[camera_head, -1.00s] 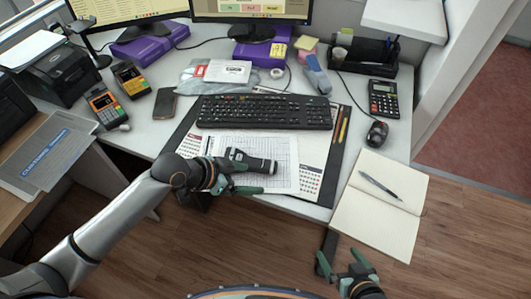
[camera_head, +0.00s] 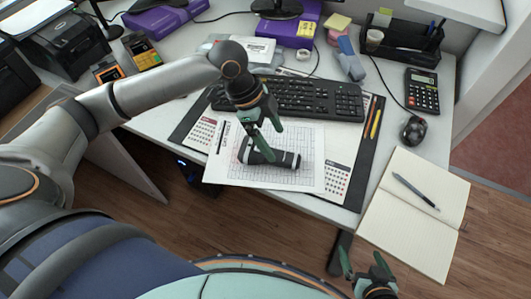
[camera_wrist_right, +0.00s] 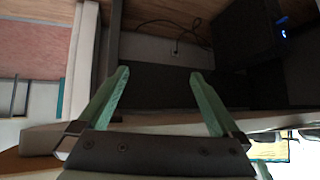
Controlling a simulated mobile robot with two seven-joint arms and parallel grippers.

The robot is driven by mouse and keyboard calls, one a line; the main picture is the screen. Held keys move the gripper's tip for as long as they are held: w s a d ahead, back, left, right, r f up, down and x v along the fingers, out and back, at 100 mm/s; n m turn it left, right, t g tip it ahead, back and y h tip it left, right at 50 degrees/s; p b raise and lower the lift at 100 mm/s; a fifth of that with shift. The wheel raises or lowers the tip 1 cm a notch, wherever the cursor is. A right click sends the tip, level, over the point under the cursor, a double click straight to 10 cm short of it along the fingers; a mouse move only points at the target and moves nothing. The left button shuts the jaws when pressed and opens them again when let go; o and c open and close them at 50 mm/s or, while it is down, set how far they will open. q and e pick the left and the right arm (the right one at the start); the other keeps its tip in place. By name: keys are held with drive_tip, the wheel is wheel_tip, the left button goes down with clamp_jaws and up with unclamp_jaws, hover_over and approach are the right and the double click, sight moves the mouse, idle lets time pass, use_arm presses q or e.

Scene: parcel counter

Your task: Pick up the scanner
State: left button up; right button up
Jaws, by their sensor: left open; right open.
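A black handheld device (camera_head: 287,159), which looks like the scanner, lies on a white grid sheet (camera_head: 310,180) on the desk mat. My left gripper (camera_head: 276,145) is above its left part, pointing down, with green fingers apart. One finger overlaps the device in the picture; I cannot tell whether it touches. The fingers hide part of the device. My right gripper (camera_head: 361,258) is open and empty, low in front of the desk's edge. In the right wrist view its two green fingers (camera_wrist_right: 160,73) are spread with nothing between them.
A keyboard (camera_head: 310,98) lies behind the sheet. An open notebook (camera_head: 405,225) with a pen, a mouse (camera_head: 413,131) and a calculator (camera_head: 422,91) are to the right. Two pencils (camera_head: 372,118) lie on the mat. Card terminals (camera_head: 141,51) stand at the left.

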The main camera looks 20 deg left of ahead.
sight(281, 155)
use_arm(q)
drive_tip(key=x, duration=0.4)
drive_tip(key=b+x, duration=0.1)
drive_tip(key=x, duration=0.2)
drive_tip(key=shift+a, duration=0.3)
clamp_jaws()
idle(0.4)
